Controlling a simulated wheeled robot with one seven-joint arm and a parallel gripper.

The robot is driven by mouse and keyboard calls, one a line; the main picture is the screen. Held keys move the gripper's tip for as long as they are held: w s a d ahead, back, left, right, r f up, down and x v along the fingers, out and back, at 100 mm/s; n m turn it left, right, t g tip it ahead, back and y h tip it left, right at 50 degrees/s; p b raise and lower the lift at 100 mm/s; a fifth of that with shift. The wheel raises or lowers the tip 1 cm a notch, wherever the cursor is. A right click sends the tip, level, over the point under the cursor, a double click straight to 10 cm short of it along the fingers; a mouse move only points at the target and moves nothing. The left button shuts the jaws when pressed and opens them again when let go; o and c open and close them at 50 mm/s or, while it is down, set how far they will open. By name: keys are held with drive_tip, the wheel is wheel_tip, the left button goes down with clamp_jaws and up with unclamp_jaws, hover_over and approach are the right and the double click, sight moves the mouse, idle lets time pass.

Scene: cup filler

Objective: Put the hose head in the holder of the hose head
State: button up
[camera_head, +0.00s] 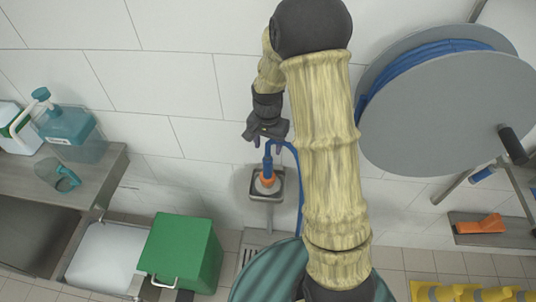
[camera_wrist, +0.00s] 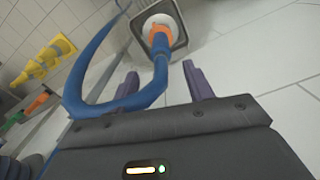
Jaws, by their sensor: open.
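The hose head, with an orange end (camera_head: 266,181) and a blue body (camera_head: 267,163), stands upright in the holder (camera_head: 281,195), a square metal bracket on the tiled wall. In the wrist view the hose head (camera_wrist: 161,45) has its orange end inside the holder's (camera_wrist: 181,40) pale round opening. How deep it sits is hard to tell. My gripper (camera_head: 267,146) is open just above the hose head. In the wrist view its two purple fingers (camera_wrist: 160,72) lie on either side of the blue part, with no clear grip on it. The blue hose (camera_wrist: 85,75) loops off to the left there.
A large grey hose reel (camera_head: 430,120) is at the right. A shelf with an orange item (camera_head: 480,225) lies below it. A green box (camera_head: 180,250) and a counter with a blue jug (camera_head: 72,132) are at the left. My arm hides part of the middle.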

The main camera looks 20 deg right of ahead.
drive_tip(key=shift+r, duration=1.25)
drive_tip(key=s+r+n+t, duration=0.1)
drive_tip(key=s+r+n, duration=0.2)
drive_tip(key=s, duration=0.4)
drive_tip(key=s+r+n+t, duration=0.1)
drive_tip(key=s+r+n, duration=0.2)
drive_tip(key=s, duration=0.5)
drive_tip(key=shift+s+r+n+t, duration=0.2)
drive_tip(key=shift+n+t, duration=0.1)
drive_tip(key=shift+n, duration=0.5)
